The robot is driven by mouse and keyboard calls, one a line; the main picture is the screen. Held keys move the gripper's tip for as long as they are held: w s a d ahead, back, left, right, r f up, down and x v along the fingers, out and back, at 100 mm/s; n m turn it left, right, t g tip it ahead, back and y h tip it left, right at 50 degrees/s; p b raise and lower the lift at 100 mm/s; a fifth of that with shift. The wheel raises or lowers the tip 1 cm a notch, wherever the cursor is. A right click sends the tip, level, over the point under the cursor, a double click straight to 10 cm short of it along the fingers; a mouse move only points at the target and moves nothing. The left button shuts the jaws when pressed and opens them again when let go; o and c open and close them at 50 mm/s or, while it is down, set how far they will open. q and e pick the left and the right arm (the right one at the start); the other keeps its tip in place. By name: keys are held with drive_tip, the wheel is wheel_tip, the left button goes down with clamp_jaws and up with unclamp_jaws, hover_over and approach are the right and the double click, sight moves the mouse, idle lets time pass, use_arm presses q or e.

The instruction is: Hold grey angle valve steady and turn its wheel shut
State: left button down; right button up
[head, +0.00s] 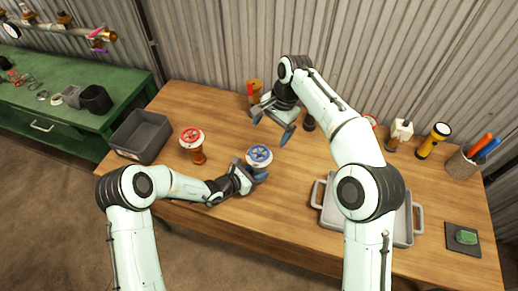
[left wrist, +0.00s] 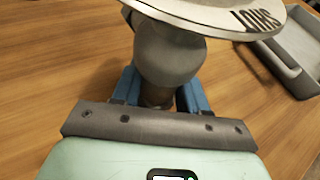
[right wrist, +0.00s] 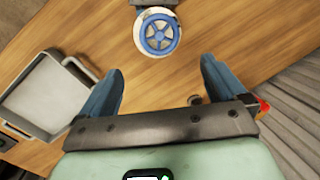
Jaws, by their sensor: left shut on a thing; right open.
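The grey angle valve stands on the wooden table. In the head view its blue wheel (head: 259,155) faces up, with a pale ring around it. In the left wrist view its grey body (left wrist: 168,55) sits under a pale disc with lettering on its rim. My left gripper (head: 250,176) is shut on the valve body, low under the wheel, with a blue finger on each side. My right gripper (head: 271,126) is open and empty, behind the wheel and apart from it. In the right wrist view the wheel (right wrist: 158,35) shows ahead of the open fingers.
A red-wheeled copper-coloured valve (head: 193,141) stands left of the grey one, near a dark bin (head: 139,154). A grey tray (head: 404,232) with handles lies at right. A torch (head: 433,141) and marker cup (head: 462,164) are at the far right. Table in front of the valve is clear.

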sight(259, 152)
drive_tip(key=a+r+n+h, duration=0.3)
drive_tip(key=n, duration=1.7)
drive_tip(key=f, duration=1.2)
drive_tip(key=shift+s+a+f, duration=0.2)
drive_tip(key=shift+s, duration=0.05)
drive_tip(key=c, duration=1)
